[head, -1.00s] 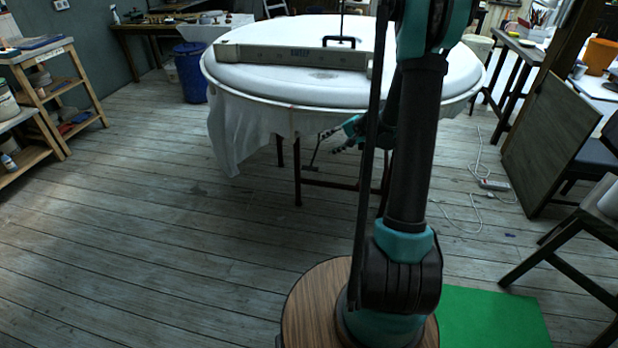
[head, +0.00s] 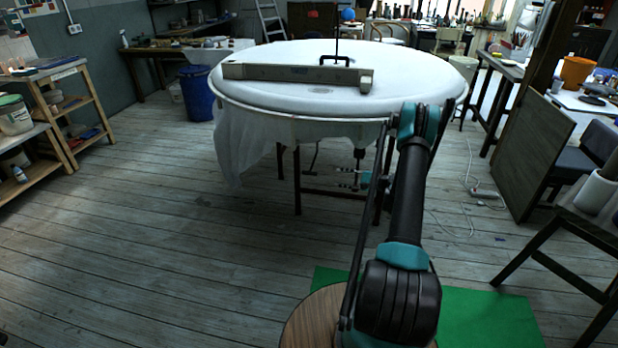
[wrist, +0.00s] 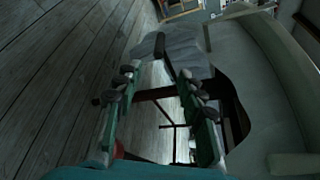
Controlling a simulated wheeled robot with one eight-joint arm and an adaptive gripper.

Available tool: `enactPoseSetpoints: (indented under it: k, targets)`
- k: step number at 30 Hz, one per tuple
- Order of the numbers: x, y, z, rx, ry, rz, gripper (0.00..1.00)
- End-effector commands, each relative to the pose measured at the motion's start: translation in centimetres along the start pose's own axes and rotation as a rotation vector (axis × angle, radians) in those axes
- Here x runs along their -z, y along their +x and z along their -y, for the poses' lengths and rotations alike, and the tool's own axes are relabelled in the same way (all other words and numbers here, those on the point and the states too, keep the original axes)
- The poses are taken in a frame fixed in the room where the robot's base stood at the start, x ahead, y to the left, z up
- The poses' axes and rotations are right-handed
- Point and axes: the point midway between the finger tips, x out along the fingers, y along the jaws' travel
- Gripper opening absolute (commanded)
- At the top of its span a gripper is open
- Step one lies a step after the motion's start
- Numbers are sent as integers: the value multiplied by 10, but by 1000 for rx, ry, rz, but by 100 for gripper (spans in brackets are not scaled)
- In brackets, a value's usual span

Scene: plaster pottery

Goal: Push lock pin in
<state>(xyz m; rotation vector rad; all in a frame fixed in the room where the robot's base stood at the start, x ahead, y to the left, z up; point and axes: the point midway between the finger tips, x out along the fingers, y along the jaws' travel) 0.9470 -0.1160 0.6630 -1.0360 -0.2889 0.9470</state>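My gripper (head: 343,179) is under the round white-topped table in the head view, with its fingers toward the left. In the wrist view its two green fingers with dark pads (wrist: 156,78) are spread apart, with nothing held between them. A dark bent rod with a rounded end (wrist: 160,46) shows just beyond the fingertips there. A thin dark rod hangs below the table rim (head: 315,153) in the head view, left of my gripper. I cannot tell for sure whether this is the lock pin. No contact with it is visible.
The round table (head: 240,98) has a white cloth hanging at its left and dark legs (head: 297,185) near my gripper. A long beam (head: 290,72) lies on top. A blue bin (head: 197,92) stands behind. The plank floor at left is clear.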

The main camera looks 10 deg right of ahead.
Motion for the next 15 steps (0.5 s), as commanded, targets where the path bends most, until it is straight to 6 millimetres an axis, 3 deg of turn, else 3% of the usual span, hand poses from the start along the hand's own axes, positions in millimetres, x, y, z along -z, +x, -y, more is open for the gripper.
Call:
enactPoseSetpoints:
  k: [5, 15]
  targets:
    - [-1, 18, 0, -1, 0, 3, 40]
    - [-1, 84, 0, -1, -1, 3, 40]
